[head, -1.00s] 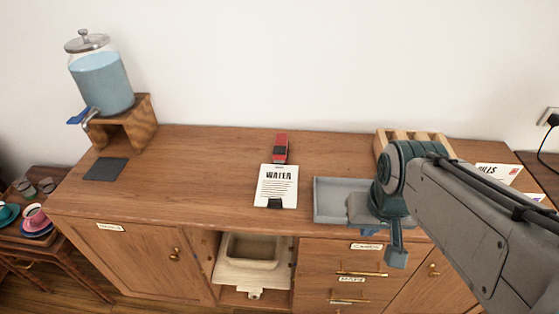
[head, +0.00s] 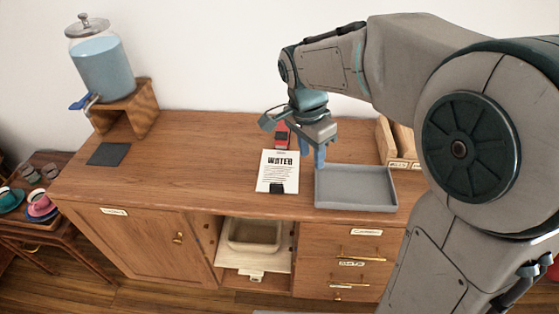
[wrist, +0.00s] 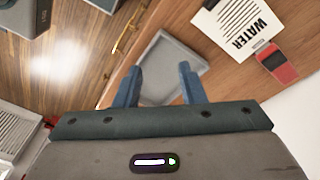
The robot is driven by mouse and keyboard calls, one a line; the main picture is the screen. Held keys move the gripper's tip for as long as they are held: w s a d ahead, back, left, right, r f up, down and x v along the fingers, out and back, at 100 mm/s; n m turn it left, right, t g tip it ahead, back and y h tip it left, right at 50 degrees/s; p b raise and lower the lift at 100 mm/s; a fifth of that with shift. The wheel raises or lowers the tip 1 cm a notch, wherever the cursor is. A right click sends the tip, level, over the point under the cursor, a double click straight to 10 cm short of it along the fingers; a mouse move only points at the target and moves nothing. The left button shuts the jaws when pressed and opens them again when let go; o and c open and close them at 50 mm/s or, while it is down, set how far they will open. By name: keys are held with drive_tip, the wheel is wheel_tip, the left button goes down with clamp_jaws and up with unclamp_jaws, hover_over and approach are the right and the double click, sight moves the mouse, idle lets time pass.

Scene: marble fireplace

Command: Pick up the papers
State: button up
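A white paper sheet headed "WATER" (head: 278,172) lies flat near the front middle of the wooden cabinet top, with a black clip at its lower edge. It also shows at the upper right of the wrist view (wrist: 232,30). My gripper (head: 311,158) is above the cabinet top, just right of the sheet in the head view and pointing down. Its two blue fingers are spread apart in the wrist view (wrist: 158,85), with nothing held between them. The grey tray (head: 356,203) shows beyond the fingers. My arm hides the right end of the cabinet top.
A red stapler-like object (head: 282,131) lies behind the sheet, partly hidden by my gripper. A wooden rack (head: 386,140) stands at the right. A water dispenser (head: 103,70) on a wooden stand and a dark mat (head: 109,154) are at the left. The top between mat and sheet is clear.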

drive_tip(key=w+a+f+m+h, duration=0.2)
drive_tip(key=w+a+m, duration=0.2)
drive_tip(key=a, duration=0.4)
drive_tip(key=m+h, duration=0.1)
drive_tip(key=m, duration=0.3)
approach(276, 185)
drive_tip(key=p+x, duration=0.1)
drive_tip(key=x, duration=0.2)
drive_tip(key=shift+w+a+f, duration=0.1)
drive_tip(key=shift+a, duration=0.05)
drive_tip(key=shift+p+x, duration=0.55)
drive_tip(key=shift+x, duration=2.25)
clamp_jaws()
